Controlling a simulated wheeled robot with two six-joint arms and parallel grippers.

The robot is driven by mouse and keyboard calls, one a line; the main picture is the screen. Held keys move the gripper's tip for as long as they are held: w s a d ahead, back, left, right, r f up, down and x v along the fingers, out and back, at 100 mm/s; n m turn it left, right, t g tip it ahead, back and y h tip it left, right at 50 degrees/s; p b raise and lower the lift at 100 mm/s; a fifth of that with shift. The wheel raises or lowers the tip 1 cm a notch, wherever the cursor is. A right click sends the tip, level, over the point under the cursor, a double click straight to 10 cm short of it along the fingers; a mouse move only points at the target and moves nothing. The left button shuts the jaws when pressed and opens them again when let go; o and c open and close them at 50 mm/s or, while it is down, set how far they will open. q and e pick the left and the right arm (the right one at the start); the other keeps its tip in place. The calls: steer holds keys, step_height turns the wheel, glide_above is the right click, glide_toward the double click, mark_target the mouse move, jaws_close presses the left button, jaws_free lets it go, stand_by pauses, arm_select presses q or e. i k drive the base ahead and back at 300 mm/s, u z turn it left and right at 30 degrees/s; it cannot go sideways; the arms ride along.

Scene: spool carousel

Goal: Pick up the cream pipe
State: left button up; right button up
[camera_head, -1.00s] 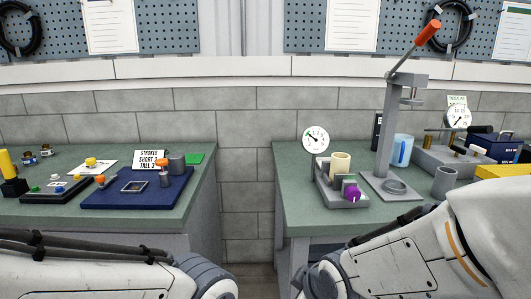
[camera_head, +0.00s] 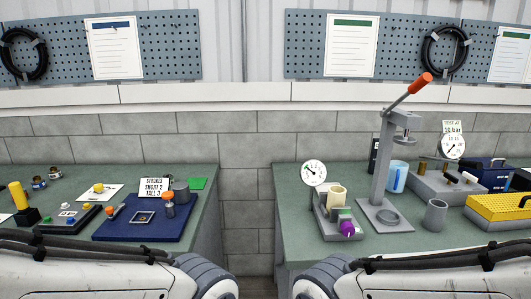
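The cream pipe (camera_head: 336,195) is a short, wide cylinder standing upright in a small grey fixture (camera_head: 322,220) on the right bench. A green block and a purple knob (camera_head: 347,228) sit at the fixture's front, just before the pipe. A round dial gauge rises behind its left side. Both my arms reach in along the bottom of the head view, one at each side. Neither gripper shows, and nothing of mine touches the pipe.
The left bench holds a blue tray (camera_head: 150,226). A gap separates the benches.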

mark_target(337, 194)
steer(key=z, duration=0.4)
steer(key=k, duration=0.5)
steer(key=u, duration=0.4)
steer(key=i, duration=0.6)
steer(key=u, duration=0.6)
steer(key=i, duration=0.7)
steer(key=z, duration=0.5)
steer(key=i, duration=0.6)
steer(key=z, duration=0.7)
